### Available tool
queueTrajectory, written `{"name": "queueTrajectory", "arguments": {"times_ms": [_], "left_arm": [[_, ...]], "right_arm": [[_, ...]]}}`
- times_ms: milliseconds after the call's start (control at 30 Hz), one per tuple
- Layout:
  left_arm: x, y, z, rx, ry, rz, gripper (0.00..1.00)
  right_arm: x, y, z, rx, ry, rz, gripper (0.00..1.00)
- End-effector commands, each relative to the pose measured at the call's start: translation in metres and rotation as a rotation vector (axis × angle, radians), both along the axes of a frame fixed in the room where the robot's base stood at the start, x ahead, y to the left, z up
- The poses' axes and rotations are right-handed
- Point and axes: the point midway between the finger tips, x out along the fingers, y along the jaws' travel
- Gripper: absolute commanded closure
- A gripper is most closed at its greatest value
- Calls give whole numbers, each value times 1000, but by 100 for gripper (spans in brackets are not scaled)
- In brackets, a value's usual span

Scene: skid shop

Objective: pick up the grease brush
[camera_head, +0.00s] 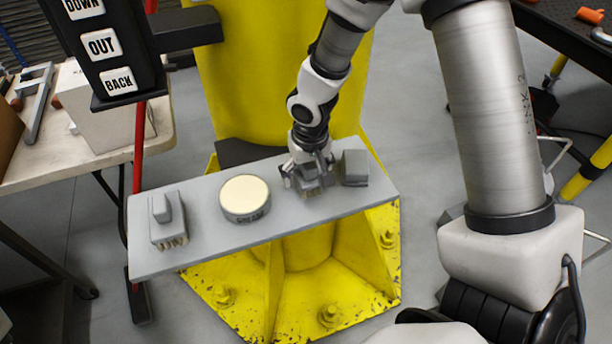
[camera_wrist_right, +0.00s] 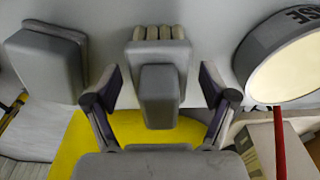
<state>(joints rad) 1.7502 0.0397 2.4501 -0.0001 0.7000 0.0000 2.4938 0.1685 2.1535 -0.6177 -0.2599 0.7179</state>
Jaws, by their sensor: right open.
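A grey brush with pale bristles (camera_wrist_right: 160,55) is on the grey shelf (camera_head: 285,225), below my right gripper (camera_head: 308,178). In the right wrist view its raised grey handle lies between the two open fingers, with a gap on each side. In the head view the gripper partly hides this brush (camera_head: 311,186). A second, similar grey brush with bristles (camera_head: 168,222) sits at the shelf's left end. I cannot tell by a label which is the grease brush. My left gripper is not in view.
A round grease tin with a cream top (camera_head: 246,198) stands left of the gripper; it also shows in the wrist view (camera_wrist_right: 290,75). A grey block (camera_head: 355,167) is close on the gripper's right. A yellow column (camera_head: 235,80) rises behind the shelf. A button panel (camera_head: 104,50) hangs at upper left.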

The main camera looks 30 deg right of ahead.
Motion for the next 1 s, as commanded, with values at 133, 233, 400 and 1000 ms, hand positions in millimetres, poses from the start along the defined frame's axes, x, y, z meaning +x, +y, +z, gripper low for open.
{"name": "queueTrajectory", "arguments": {"times_ms": [133, 233, 400, 1000], "left_arm": [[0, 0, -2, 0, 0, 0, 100], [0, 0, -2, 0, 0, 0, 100], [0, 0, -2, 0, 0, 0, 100], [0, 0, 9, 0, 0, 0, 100]], "right_arm": [[1, 0, -8, 1, -1, 0, 17], [1, 0, -7, 1, -1, 0, 17], [1, 0, -7, 1, -1, 0, 70], [2, 0, 30, 1, -6, -1, 85]]}}
